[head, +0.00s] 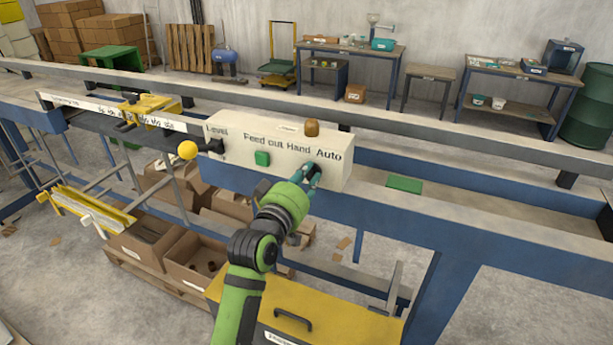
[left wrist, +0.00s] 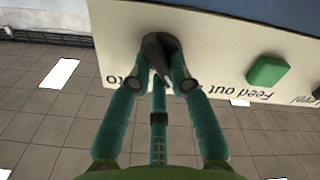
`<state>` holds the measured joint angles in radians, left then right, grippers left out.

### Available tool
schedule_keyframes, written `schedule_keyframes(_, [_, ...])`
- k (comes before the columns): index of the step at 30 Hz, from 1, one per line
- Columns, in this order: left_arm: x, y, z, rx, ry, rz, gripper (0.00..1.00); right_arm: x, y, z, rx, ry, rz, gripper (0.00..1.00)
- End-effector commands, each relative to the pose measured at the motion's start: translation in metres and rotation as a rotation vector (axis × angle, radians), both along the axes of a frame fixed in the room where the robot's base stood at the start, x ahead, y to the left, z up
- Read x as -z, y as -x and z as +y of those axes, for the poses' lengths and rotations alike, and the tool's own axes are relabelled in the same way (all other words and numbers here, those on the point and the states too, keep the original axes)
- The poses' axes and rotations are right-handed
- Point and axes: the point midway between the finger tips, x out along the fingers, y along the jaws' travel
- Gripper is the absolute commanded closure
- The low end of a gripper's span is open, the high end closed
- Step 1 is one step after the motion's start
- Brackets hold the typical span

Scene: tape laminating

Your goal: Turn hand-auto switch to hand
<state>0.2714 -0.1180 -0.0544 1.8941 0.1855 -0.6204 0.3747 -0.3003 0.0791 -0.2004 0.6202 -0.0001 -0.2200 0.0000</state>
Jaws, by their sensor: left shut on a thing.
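The cream control box (head: 237,136) sits on the machine's blue frame, with the words "Level", "Feed out", "Hand" and "Auto" on its front. The black hand-auto switch (head: 316,169) is at the right, under "Hand Auto", and is partly hidden by my fingers. My left gripper (head: 309,178) reaches it from the front and is shut on it. In the left wrist view, the green fingers of the left gripper (left wrist: 161,72) close around the black switch (left wrist: 157,44), whose front is upside down there. I cannot tell which word it points to. My right gripper is not in view.
A green button (head: 262,158) and a black level switch (head: 216,145) are left on the same front. A yellow ball (head: 187,150) is left of the box. Long rails run behind; cardboard boxes (head: 193,262) lie below.

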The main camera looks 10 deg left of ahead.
Motion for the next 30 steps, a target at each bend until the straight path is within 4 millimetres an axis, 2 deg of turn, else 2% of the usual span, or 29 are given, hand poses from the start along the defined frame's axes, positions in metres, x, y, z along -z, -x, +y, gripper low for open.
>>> schedule_keyframes(2, [0.002, 0.0, -0.001, 0.002, 0.003, 0.005, 1.0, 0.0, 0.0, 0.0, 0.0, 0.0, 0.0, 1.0])
schedule_keyframes(3, [0.002, 0.0, -0.001, 0.002, 0.003, 0.005, 0.67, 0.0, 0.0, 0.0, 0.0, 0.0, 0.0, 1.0])
schedule_keyframes(4, [0.002, 0.0, -0.001, 0.002, 0.003, 0.005, 0.55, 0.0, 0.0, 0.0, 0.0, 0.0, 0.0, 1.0])
schedule_keyframes(17, [0.0, 0.005, 0.001, 0.001, 0.001, 0.001, 0.55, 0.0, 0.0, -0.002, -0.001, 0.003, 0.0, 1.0])
schedule_keyframes(22, [0.001, 0.029, 0.006, 0.0, 0.001, 0.002, 0.55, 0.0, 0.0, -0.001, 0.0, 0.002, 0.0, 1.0])
schedule_keyframes(30, [0.002, 0.085, 0.016, 0.001, 0.001, 0.005, 0.55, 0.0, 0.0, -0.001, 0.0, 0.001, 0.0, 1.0])
